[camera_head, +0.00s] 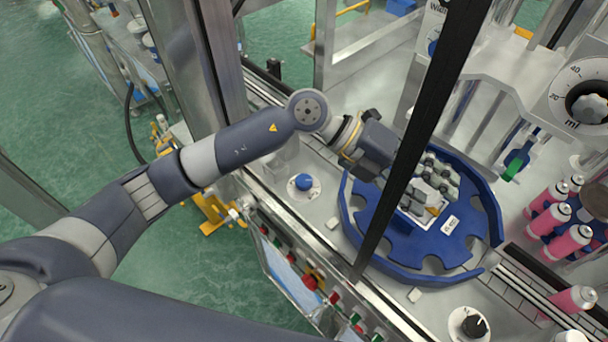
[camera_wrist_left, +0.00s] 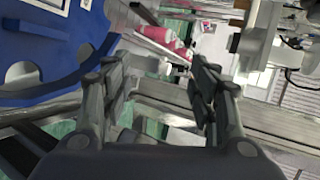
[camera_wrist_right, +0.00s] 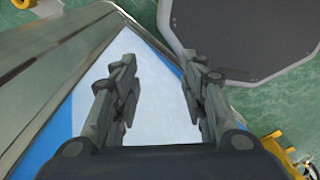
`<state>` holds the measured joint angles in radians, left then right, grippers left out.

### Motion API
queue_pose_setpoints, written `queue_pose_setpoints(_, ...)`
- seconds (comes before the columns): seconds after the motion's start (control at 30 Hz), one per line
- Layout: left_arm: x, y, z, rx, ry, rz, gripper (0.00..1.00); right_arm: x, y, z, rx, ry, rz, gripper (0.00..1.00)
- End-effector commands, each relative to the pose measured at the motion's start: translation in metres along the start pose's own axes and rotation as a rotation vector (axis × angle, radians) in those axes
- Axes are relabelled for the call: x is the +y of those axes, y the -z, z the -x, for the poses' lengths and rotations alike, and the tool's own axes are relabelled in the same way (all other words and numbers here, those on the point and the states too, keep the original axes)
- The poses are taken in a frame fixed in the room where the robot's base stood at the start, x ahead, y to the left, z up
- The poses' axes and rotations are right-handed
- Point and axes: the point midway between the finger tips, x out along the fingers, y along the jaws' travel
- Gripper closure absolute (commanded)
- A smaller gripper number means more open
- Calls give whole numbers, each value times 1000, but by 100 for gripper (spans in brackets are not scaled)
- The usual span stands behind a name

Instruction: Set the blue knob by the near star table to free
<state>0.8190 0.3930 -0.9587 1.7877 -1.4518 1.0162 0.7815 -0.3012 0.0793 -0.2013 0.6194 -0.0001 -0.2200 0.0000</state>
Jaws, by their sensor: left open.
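The blue knob (camera_head: 303,182) sits on a round white plate on the metal deck in the head view, left of the blue star table (camera_head: 385,245). Its setting is too small to read. My left gripper (camera_head: 432,195) is over the star table, to the right of the knob and apart from it. In the left wrist view the left gripper (camera_wrist_left: 158,80) is open with nothing between its fingers, and the blue star table (camera_wrist_left: 45,55) shows at the left. My right gripper (camera_wrist_right: 161,72) shows only in the right wrist view, open and empty, above a pale panel (camera_wrist_right: 150,100).
A dark frame post (camera_head: 415,140) crosses in front of the star table. Pink cans (camera_head: 568,243) stand at the right. A black knob (camera_head: 475,326) is at the front right. Buttons (camera_head: 310,282) line the front edge. A dial (camera_head: 588,103) is at the upper right.

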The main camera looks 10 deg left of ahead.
Motion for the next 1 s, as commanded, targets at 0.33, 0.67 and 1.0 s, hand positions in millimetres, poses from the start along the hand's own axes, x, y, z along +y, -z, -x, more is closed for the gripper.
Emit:
queue_pose_setpoints(0.33,128,-43,107,-16,-793,34,46,4,1,1,2,-4,-1,60)
queue_pose_setpoints(0.67,159,-61,196,-98,-1148,136,46,3,2,1,3,-4,-1,60)
queue_pose_setpoints(1.0,199,-60,183,-97,-1163,146,46,3,4,24,2,-3,-1,60)
